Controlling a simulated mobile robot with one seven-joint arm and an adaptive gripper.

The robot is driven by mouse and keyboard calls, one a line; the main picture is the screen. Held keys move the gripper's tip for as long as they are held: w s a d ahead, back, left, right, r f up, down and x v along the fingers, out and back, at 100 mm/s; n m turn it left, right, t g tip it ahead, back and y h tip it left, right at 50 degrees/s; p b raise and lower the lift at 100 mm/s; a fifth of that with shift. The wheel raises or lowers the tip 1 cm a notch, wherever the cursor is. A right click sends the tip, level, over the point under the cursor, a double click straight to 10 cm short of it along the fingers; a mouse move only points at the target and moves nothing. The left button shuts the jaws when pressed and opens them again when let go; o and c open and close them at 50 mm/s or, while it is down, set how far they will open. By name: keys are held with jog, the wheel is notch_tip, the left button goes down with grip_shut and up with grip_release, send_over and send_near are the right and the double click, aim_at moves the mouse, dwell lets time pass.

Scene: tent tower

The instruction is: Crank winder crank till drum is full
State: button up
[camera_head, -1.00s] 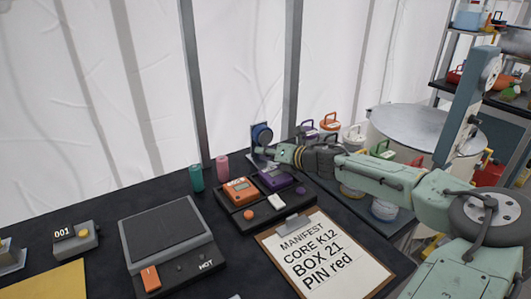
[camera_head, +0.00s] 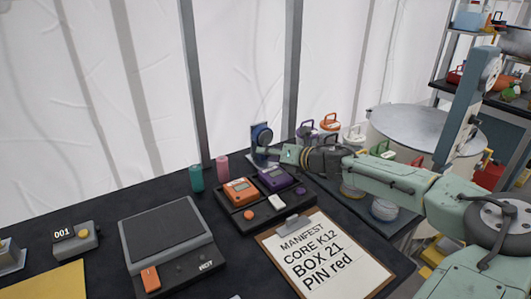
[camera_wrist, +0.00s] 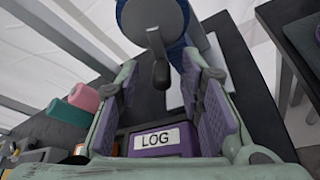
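The winder (camera_head: 261,134) stands at the back edge of the dark table, with a blue drum on a grey plate. Its blue drum also shows at the top of the wrist view (camera_wrist: 178,48). A grey crank arm crosses the drum's front and ends in a dark crank knob (camera_wrist: 160,74). My gripper (camera_wrist: 160,72) is open, its purple-padded fingers apart on either side of the knob, with gaps visible on both sides. In the head view my gripper (camera_head: 276,153) is just in front of the winder. How full the drum is cannot be told.
A purple device labelled LOG (camera_wrist: 158,140) lies below my fingers. An orange device (camera_head: 240,190), teal cylinder (camera_head: 196,178) and pink cylinder (camera_head: 222,167) are to the left. A clipboard (camera_head: 372,280) and hot plate (camera_head: 165,232) lie nearer.

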jog(key=v, duration=1)
